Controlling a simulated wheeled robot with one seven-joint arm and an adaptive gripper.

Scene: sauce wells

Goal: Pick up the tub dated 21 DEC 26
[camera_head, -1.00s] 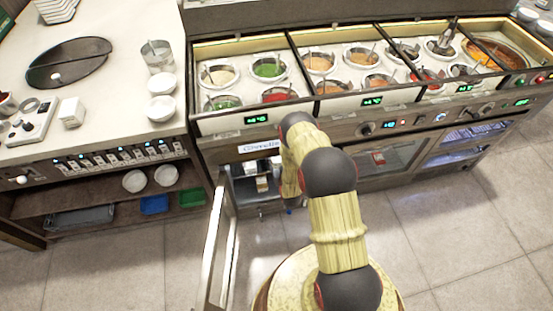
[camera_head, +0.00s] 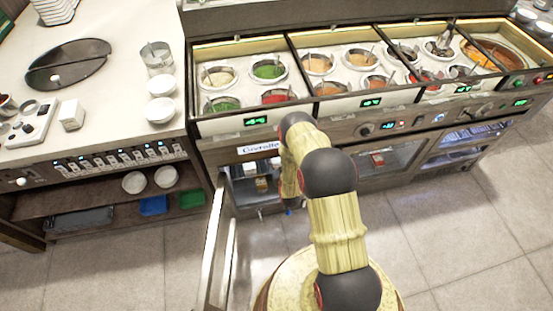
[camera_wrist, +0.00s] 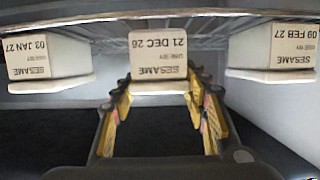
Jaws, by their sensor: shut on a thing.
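The tub dated 21 DEC 26 (camera_wrist: 158,52) is a white box with a pale label reading SESAME, upside down in the wrist view. It is between the two fingers of my gripper (camera_wrist: 160,95), which is shut on it at its sides. A tub dated 03 JAN 27 (camera_wrist: 45,58) is to its left and a tub dated 09 FEB 27 (camera_wrist: 272,50) to its right, both also labelled SESAME and apart from the fingers. In the head view my arm hides most of the gripper.
A wire shelf (camera_wrist: 205,20) runs along the tubs in the wrist view. In the head view the cabinet door (camera_head: 214,245) stands open beside my arm. The counter with sauce wells (camera_head: 222,122) is above the opening.

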